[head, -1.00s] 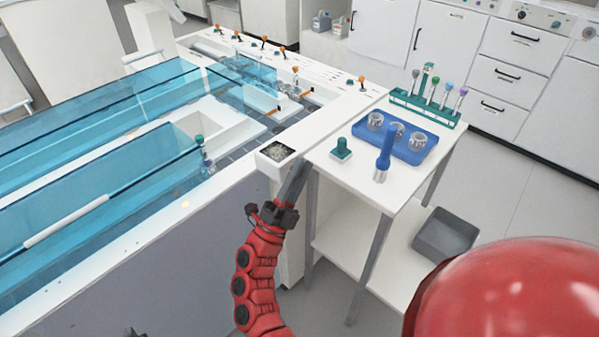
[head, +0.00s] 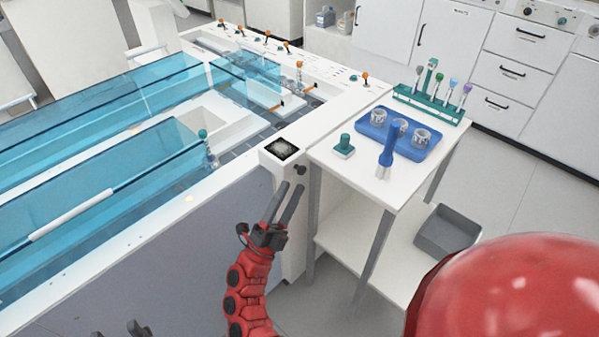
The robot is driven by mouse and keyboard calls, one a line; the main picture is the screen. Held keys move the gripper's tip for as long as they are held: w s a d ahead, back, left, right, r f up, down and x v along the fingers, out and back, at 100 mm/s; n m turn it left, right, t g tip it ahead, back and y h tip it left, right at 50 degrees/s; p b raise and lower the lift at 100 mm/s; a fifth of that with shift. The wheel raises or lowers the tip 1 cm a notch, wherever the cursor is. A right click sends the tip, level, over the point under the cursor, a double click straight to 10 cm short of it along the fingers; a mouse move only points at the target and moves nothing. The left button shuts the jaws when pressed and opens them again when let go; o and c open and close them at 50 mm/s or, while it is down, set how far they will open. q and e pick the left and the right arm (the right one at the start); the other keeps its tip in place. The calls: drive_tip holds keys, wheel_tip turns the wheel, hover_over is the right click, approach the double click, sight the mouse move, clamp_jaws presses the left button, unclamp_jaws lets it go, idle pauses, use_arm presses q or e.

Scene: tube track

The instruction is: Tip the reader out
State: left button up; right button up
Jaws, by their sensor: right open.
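The reader appears to be the small dark square panel (head: 282,149) on top of the white housing at the near corner of the track bench. It lies in the housing's top.
A white side table (head: 345,182) stands right of the housing, with a green-topped block (head: 344,146), a blue-handled tool (head: 388,150), a blue tray (head: 420,148) and a green tube rack (head: 440,107). A grey bin (head: 446,232) is on its lower shelf. Blue transparent covers (head: 120,165) span the bench.

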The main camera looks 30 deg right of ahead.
drive_tip(key=b+v, duration=0.2)
drive_tip(key=v, duration=0.8)
drive_tip(key=shift+a+f, duration=0.3)
drive_tip(key=shift+s, duration=0.1)
